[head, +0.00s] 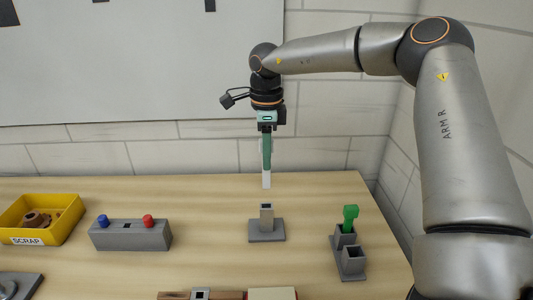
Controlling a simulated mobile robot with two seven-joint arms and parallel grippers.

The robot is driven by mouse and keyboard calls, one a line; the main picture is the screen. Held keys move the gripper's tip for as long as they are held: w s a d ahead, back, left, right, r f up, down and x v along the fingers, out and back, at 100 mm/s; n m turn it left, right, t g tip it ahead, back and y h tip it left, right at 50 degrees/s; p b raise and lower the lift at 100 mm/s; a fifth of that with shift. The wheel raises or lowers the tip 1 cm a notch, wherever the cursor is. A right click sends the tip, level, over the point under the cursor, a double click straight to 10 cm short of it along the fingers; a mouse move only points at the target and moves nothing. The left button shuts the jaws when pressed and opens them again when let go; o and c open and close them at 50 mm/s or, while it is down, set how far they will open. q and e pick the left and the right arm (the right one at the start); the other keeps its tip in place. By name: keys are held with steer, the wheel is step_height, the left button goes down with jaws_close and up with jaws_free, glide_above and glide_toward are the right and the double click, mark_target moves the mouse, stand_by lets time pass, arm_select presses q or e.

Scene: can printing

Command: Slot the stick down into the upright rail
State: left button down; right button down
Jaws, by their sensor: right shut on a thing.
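The stick (267,180) hangs upright from my right gripper (267,130); its lower end is white and a teal-green length shows above it. My right gripper is shut on the stick and points straight down. The upright rail (267,219) is a short grey post on a square grey base on the wooden table. In the head view the stick's lower end shows above the rail's top, with a gap between them; the depth offset is hard to tell. My left gripper is not in view.
A grey double holder (353,262) with a green piece (350,215) stands right of the rail. A grey block (130,236) with blue and red knobs stands left. A yellow scrap bin (68,228) is at far left. Several items line the front edge.

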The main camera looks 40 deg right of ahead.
mark_target(266, 187)
steer(key=shift+f+b, duration=1.5)
steer(key=shift+f, duration=0.95)
steer(key=shift+f+b, duration=1.35)
steer(key=shift+f, duration=0.4)
steer(key=shift+f+b, duration=0.85)
steer(key=shift+f, duration=0.25)
steer(key=shift+f+b, duration=0.35)
steer(key=shift+f, duration=0.1)
steer(key=shift+f+b, duration=0.45)
steer(key=shift+f, duration=0.15)
steer(key=c, duration=0.6)
jaws_free()
steer(key=shift+r, duration=0.1)
